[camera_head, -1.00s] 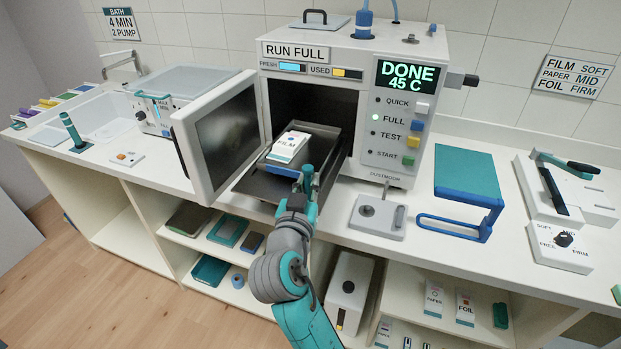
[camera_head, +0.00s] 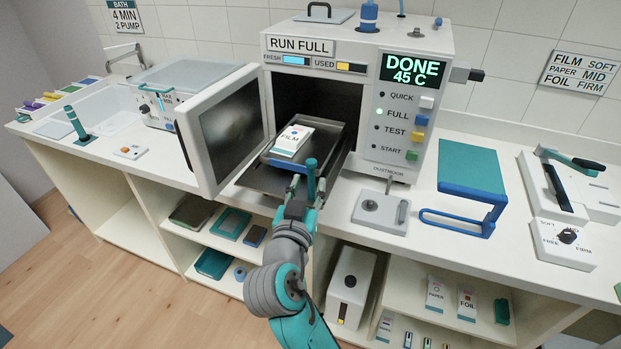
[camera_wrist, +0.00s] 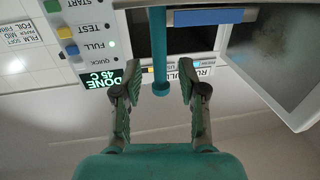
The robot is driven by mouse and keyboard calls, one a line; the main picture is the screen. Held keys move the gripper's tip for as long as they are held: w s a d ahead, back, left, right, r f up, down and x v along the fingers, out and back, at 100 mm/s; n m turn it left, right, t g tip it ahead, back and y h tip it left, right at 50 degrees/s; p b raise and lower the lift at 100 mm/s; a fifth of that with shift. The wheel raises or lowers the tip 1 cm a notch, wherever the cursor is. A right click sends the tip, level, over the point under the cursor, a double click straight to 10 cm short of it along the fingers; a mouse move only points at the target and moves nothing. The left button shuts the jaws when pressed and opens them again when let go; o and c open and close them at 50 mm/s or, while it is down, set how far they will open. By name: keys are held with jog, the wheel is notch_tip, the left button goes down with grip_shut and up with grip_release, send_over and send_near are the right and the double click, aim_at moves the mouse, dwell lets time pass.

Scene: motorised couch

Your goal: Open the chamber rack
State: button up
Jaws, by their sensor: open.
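The chamber rack (camera_head: 262,180) is a dark tray standing out of the open chamber (camera_head: 301,97) below the RUN FULL sign. A blue bar (camera_head: 282,166) runs along its front, and a teal upright handle (camera_head: 311,172) stands at its front right. A white FILM pack (camera_head: 292,141) lies on the rack. My gripper (camera_head: 306,186) is at the handle with its fingers open. In the wrist view, which is upside down, the handle (camera_wrist: 159,50) stands between the spread fingers (camera_wrist: 159,90), with a gap on each side.
The chamber door (camera_head: 222,132) stands open to the left of the rack. A grey fixture with a lever (camera_head: 380,213) and a teal-topped stand with a blue frame (camera_head: 471,180) are on the counter at right. Shelves with trays and boxes lie below the counter.

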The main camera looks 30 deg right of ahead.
jog(key=v, duration=0.8)
jog(key=shift+s+a, duration=0.2)
jog(key=shift+s, duration=0.05)
jog(key=s+a+f+n+t+y, duration=0.1)
jog(key=s+f+n+y, duration=0.4)
jog(key=f, duration=0.5)
jog(key=s+a+f+n+t+y, duration=0.1)
jog(key=s+f+n+y, duration=0.45)
jog(key=f, duration=0.45)
jog(key=s+m+y, duration=0.1)
jog(key=s+y, duration=0.1)
jog(key=s, duration=2)
jog(key=shift+s+a+r, duration=0.25)
jog(key=shift+r, duration=0.15)
